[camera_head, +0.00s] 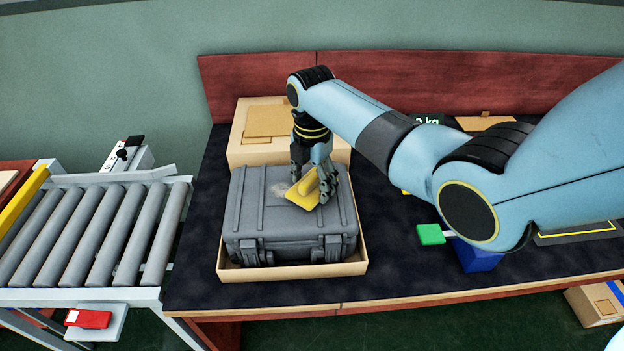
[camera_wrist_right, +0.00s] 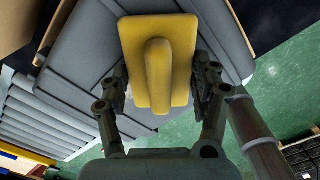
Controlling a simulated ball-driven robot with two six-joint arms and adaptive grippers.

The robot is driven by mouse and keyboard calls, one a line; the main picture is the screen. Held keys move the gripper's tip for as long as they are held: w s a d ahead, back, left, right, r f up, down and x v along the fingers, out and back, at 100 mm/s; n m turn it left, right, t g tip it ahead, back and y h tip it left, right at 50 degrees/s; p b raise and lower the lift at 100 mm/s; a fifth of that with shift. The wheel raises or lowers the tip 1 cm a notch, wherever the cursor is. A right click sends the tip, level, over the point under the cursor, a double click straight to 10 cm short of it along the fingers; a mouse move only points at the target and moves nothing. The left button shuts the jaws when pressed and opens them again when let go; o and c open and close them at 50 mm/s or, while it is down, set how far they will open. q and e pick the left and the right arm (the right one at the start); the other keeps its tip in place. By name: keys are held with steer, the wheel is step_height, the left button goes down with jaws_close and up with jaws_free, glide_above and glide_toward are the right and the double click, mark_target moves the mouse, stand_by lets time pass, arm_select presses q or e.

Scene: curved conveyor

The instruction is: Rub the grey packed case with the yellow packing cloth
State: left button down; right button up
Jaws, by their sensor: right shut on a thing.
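The grey packed case (camera_head: 262,225) sits in a shallow open cardboard box (camera_head: 293,271) on the dark worktop. A pale smudge (camera_head: 279,190) shows on its lid. My right gripper (camera_head: 319,178) is over the right part of the lid. It is shut on the yellow packing cloth (camera_head: 303,192), a block-like piece with a raised ridge. The cloth is at the lid, but I cannot tell whether it touches. In the right wrist view the cloth (camera_wrist_right: 157,62) is between the fingers, with the grey case (camera_wrist_right: 85,50) behind it. My left gripper is not in view.
A closed carton (camera_head: 245,145) stands behind the case. A roller conveyor (camera_head: 90,235) lies to the left. A green block (camera_head: 430,234) and a blue bin (camera_head: 476,255) are to the right, under my right arm.

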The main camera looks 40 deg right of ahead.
steer(key=shift+f, duration=0.2)
steer(key=shift+a, duration=0.15)
